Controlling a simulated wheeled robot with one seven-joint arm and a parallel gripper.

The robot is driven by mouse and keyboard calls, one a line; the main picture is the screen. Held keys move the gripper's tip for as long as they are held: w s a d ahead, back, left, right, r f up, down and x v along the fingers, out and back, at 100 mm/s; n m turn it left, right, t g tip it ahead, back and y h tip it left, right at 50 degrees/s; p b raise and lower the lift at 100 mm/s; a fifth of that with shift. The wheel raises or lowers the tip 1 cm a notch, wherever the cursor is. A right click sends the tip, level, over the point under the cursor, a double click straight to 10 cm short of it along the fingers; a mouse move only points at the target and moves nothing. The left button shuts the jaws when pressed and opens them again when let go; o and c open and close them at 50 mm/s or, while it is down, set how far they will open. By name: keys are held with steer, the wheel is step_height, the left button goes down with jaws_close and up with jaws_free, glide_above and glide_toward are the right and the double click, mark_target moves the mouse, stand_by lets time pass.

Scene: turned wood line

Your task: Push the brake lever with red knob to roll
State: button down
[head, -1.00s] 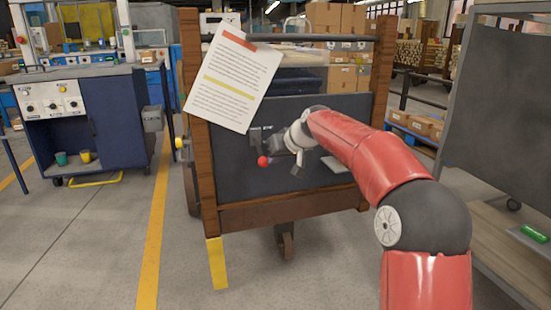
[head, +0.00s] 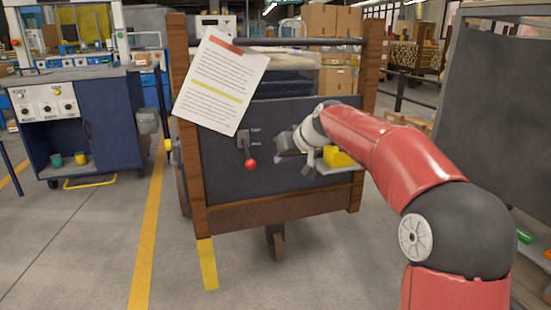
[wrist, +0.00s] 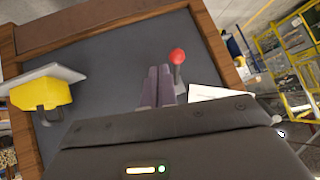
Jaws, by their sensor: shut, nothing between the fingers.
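The brake lever with its red knob (head: 250,164) is on the dark front panel of a wooden-framed cart. It hangs down from a small plate, and it also shows in the wrist view (wrist: 177,57). Two small labels sit beside the plate, too small to read surely. My gripper (head: 279,144) is shut and empty, just right of the lever in the head view. In the wrist view its closed fingers (wrist: 160,86) point at the panel, beside the knob with a visible gap. I see no contact with the lever.
A paper sheet (head: 222,82) hangs over the panel's upper left. A yellow object (head: 337,157) sits on a small shelf right of my gripper, partly behind my arm. A dark board (head: 500,110) stands at the right. A blue workstation (head: 105,125) is at the left, with open floor between.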

steer(key=s+d, duration=0.1)
steer(key=s+d+r, duration=0.1)
steer(key=s, duration=0.1)
steer(key=s+d, duration=0.1)
steer(key=shift+s+r, duration=0.2)
steer(key=shift+r, duration=0.1)
steer(key=shift+a, duration=0.1)
